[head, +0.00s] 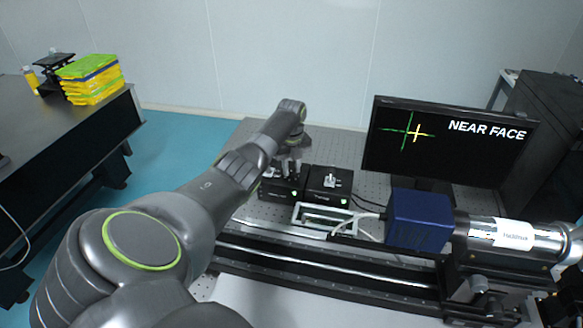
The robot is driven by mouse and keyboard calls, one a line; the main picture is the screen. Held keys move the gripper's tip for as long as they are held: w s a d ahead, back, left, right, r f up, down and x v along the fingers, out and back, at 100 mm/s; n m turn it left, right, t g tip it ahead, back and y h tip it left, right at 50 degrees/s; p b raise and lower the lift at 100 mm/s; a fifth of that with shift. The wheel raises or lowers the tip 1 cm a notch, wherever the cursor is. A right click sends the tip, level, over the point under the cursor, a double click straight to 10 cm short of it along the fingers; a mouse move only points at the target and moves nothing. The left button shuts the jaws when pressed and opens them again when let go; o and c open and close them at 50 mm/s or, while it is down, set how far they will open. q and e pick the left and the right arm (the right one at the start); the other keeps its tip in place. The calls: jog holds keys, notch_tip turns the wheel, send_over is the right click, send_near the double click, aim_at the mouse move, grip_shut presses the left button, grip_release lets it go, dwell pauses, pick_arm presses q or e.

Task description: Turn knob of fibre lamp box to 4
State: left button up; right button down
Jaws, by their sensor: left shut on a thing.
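Two small black boxes stand side by side on the perforated optical table, each with a green light on its front. Which is labelled as the fibre lamp box is too small to read. My left arm reaches across from the lower left, and its gripper (292,164) points down over the left black box (279,192). It is shut on that box's knob, which the fingers and wrist mostly hide. The right black box (327,187) has a light-coloured knob (331,180) on top, with no gripper on it. The knob setting cannot be read. My right gripper is not in view.
A monitor (450,142) reading "NEAR FACE" stands behind a blue camera box (418,220) and silver tube (515,237) on a black rail (330,268). A pale frame (322,222) lies before the boxes. Yellow-green cases (92,80) sit on the left table.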

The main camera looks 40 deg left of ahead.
pick_arm(q)
jog(key=shift+w+r+m, duration=0.1)
jog(key=shift+r+m, duration=0.05)
jog(key=shift+m, duration=0.35)
jog(key=o, duration=1)
notch_tip(320, 180, up, 11)
jog(key=b, duration=0.3)
notch_tip(320, 180, up, 4)
send_over(292, 168)
notch_tip(292, 168, up, 2)
jog(key=p, duration=0.3)
jog(key=shift+r, duration=0.15)
